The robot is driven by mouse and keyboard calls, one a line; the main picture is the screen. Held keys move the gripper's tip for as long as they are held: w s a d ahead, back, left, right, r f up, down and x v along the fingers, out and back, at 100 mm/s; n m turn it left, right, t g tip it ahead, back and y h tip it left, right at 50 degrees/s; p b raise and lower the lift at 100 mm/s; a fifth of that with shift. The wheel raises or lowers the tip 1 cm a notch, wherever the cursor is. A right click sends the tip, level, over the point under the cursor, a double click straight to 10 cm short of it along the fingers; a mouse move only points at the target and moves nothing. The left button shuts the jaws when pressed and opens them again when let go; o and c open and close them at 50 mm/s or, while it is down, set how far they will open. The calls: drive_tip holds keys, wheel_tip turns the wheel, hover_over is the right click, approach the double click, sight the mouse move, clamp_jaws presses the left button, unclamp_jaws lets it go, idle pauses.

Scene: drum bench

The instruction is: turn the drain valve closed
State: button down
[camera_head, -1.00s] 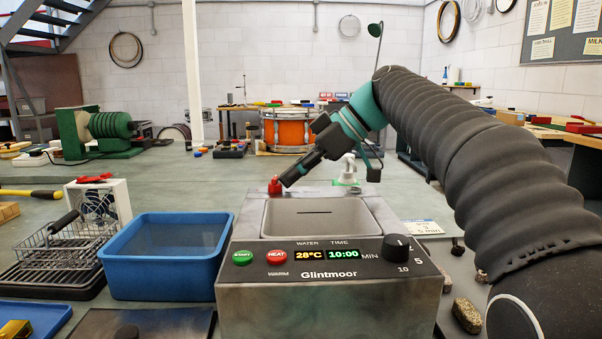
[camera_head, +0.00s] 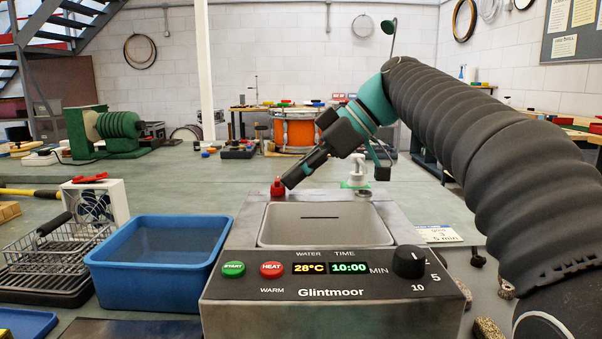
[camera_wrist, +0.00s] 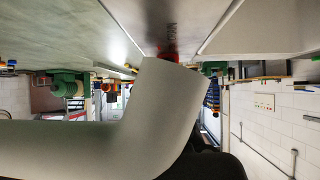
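The drain valve shows as a small red handle (camera_head: 277,187) at the back left corner of the metal Glintmoor tank (camera_head: 240,262). My gripper (camera_head: 289,182) reaches down from the right, tilted, with its tip right beside the red handle. I cannot tell whether it touches the handle. In the wrist view a bit of red (camera_wrist: 168,56) shows at the tank's edge, mostly hidden behind a large pale bent shape. The fingers are seen side-on, so their opening is not clear. The handle's exact angle is too small to read.
A white pump bottle (camera_head: 356,172) stands behind the tank, right of my gripper. A blue tub (camera_head: 150,275) and a wire basket (camera_head: 48,247) are to the left. The tank's front panel has START and HEAT buttons and a black knob (camera_head: 409,261).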

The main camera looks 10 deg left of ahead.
drive_tip(key=shift+s+a, duration=0.15)
drive_tip(key=shift+a, duration=0.15)
